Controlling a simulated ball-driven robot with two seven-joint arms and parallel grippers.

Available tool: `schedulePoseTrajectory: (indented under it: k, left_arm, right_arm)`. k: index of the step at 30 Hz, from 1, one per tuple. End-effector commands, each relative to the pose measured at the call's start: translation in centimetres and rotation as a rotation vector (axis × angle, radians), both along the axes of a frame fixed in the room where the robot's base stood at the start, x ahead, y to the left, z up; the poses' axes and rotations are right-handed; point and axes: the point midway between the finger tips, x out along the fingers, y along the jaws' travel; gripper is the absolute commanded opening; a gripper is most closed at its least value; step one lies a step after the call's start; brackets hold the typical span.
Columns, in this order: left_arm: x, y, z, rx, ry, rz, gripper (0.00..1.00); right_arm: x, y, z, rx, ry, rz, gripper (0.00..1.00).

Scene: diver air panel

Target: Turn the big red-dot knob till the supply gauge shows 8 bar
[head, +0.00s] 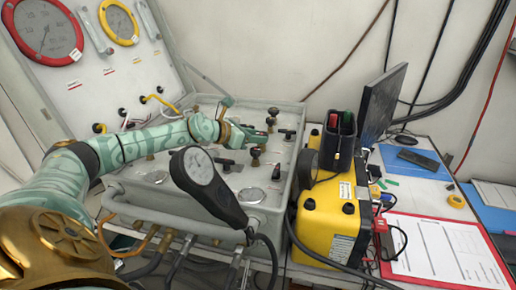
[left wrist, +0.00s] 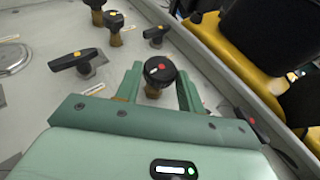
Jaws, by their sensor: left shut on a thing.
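The big knob with a red dot (left wrist: 160,72) is black on a brass-coloured stem and sits between the fingers of my left gripper (left wrist: 158,92) in the left wrist view. My left gripper is shut on it, and in the head view the gripper (head: 258,138) reaches over the panel (head: 213,208) from the left. A large red-ringed gauge (head: 45,32) and a smaller yellow-ringed gauge (head: 120,22) are on the raised lid at the upper left. Their labels and numbers are too small to read, so I cannot tell the supply pressure. My right gripper is not in view.
Yellow-dot knobs (left wrist: 113,20) and a dark lever handle (left wrist: 76,60) stand close to the gripper.

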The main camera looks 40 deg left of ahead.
Motion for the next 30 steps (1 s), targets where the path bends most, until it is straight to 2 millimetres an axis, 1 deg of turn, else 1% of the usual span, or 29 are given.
schedulePoseTrajectory:
  k: [1,3,13,14,15,16,25,28,30]
  left_arm:
    - [0.1,0.2,-0.4,0.008,-0.002,-0.004,0.16]
    - [0.0,0.1,-0.1,0.009,-0.004,-0.014,0.16]
    - [0.0,0.1,0.3,0.008,-0.004,-0.018,0.16]
    - [0.0,0.1,0.3,0.008,-0.004,-0.018,0.47]
    - [0.0,0.1,0.3,0.008,-0.004,-0.018,0.58]
    - [0.0,0.1,0.3,0.008,-0.003,-0.018,0.6]
    - [-0.2,0.1,0.2,0.007,0.0,-0.019,0.6]
    - [-0.9,0.4,0.3,0.007,0.001,-0.017,0.6]
    - [-1.7,0.6,0.6,0.008,0.004,-0.017,0.6]
  right_arm:
    - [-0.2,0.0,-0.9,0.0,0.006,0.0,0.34]
    - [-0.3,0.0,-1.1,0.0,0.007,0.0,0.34]
    - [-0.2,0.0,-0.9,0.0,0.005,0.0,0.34]
    - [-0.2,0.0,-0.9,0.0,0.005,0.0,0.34]
    - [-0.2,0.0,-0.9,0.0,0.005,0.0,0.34]
    - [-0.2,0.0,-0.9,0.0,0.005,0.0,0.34]
    - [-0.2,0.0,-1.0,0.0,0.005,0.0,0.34]
    - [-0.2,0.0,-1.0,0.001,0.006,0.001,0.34]
    - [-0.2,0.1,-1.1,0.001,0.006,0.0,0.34]
